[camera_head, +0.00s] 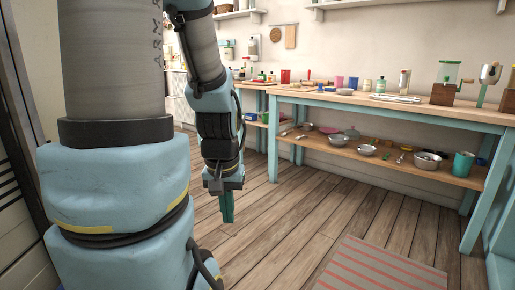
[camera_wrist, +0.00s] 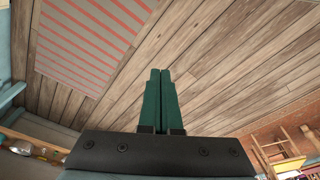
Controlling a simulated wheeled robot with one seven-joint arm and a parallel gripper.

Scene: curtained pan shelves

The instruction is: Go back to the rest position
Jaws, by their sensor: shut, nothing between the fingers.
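My gripper (camera_head: 227,207) hangs pointing down over the wooden floor, left of the long workbench in the head view. In the wrist view my gripper (camera_wrist: 160,72) shows its two green fingers pressed together, with nothing between them. It touches no object in either view. My arm stands large at the left of the head view and hides part of the room behind it.
A long workbench (camera_head: 400,108) with light-blue legs runs along the wall, loaded with jars and tools. Its lower shelf (camera_head: 390,165) holds metal bowls. A red-striped rug (camera_head: 380,270) lies on the floor; it also shows in the wrist view (camera_wrist: 85,40). Bare floor (camera_head: 290,215) is clear.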

